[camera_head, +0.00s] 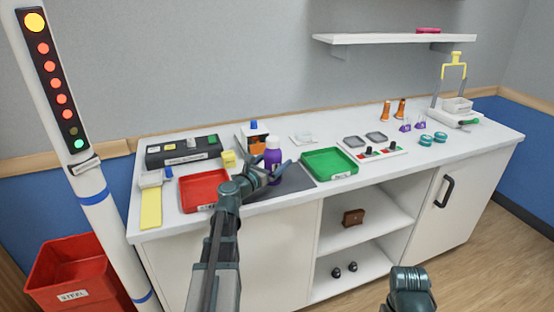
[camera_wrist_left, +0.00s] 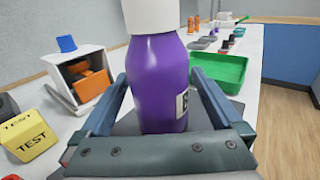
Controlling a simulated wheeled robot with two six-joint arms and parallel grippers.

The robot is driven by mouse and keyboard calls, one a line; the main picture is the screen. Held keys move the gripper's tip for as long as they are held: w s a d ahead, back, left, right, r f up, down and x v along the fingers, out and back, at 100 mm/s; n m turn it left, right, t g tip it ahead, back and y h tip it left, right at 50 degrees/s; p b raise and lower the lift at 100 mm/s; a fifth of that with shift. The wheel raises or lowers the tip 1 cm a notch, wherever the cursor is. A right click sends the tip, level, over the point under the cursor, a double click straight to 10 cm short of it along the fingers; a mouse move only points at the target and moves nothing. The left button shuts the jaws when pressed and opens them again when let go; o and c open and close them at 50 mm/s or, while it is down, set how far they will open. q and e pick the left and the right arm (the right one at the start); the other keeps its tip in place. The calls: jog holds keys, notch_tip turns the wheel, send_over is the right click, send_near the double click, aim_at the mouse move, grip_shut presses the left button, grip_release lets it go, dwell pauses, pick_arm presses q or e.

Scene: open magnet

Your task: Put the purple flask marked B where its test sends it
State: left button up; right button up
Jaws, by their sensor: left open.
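The purple flask (camera_head: 272,157) with a white cap stands upright on a dark grey mat (camera_head: 292,181) on the counter. In the left wrist view the flask (camera_wrist_left: 158,85) fills the middle, with a white label at its right edge, the letter partly turned away. My left gripper (camera_head: 264,174) is open, with one finger on each side of the flask's body. I cannot tell whether the fingers touch it. A yellow block (camera_wrist_left: 24,132) marked TEST lies to the left of the flask. A white box (camera_wrist_left: 85,80) with an orange part inside and a blue knob stands behind it.
A red tray (camera_head: 184,206) lies left of the mat, a green tray (camera_head: 345,175) right. A red bin (camera_head: 45,268) is on the floor. Part of my right arm shows at the bottom.

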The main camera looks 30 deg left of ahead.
pick_arm(q)
jog(key=s, duration=1)
jog(key=shift+s+a, duration=0.2)
jog(key=shift+a, duration=0.2)
jog(key=s+d+f+m+g+h, duration=0.1)
jog(key=d+f+m+g+h, duration=0.1)
jog(key=d+f+m+g, duration=0.45)
jog(key=d+f+m+g+h, duration=0.1)
jog(key=d+f+m+h, duration=0.15)
jog(key=d+m, duration=0.75)
jog(key=s+d+f+m+g+h, duration=0.15)
jog(key=d+f+m+g, duration=0.3)
jog(key=d, duration=0.85)
jog(key=s+d+f+m+g+y, duration=0.3)
jog(key=s+f+m+y, duration=0.1)
jog(key=s+m, duration=0.3)
jog(key=s+d+f+m+g+y, duration=0.3)
jog(key=s+m, duration=0.4)
jog(key=m, duration=0.4)
jog(key=shift+s+d+f+y, duration=0.25)
jog(key=shift+d+f+y, duration=0.45)
jog(key=shift+d+y, duration=0.1)
